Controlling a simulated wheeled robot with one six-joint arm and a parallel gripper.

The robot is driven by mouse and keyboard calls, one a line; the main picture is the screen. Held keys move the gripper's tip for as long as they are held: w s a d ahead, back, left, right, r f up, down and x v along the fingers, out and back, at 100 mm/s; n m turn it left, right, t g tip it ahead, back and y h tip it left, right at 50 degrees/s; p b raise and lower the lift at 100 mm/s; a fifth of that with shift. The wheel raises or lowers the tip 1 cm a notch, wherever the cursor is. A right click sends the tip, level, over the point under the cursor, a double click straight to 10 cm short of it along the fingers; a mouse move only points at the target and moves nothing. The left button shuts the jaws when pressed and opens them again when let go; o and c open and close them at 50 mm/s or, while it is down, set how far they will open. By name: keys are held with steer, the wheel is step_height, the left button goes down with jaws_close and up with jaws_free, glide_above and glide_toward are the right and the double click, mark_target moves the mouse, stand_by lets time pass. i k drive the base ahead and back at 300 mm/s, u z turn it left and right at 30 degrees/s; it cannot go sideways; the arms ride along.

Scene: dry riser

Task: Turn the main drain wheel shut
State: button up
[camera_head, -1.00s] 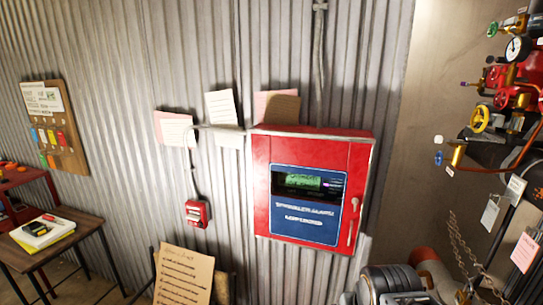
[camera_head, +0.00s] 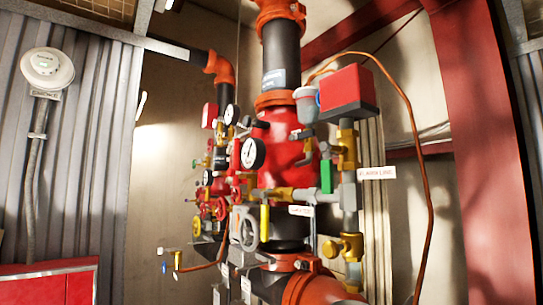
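A red and black riser assembly fills the middle of the view. Several handwheels sit on its left side: a large grey wheel (camera_head: 248,230), a red wheel (camera_head: 220,208) and a small yellow wheel (camera_head: 197,226). I cannot tell which one is the main drain wheel, as no readable tag by them names it. Hanging tags (camera_head: 222,292) below the wheels are too small to read. The wheels are partly hidden among pipes and fittings. My gripper is not in view, so nothing shows touching any wheel.
A red box (camera_head: 346,89) and copper tube (camera_head: 420,125) are at right. A red steel column (camera_head: 485,150) stands farther right. A red cabinet (camera_head: 48,283) is lower left.

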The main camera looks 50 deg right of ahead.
mark_target(219, 209)
steer(key=z, duration=0.75)
steer(key=i, duration=0.3)
steer(key=z, duration=0.85)
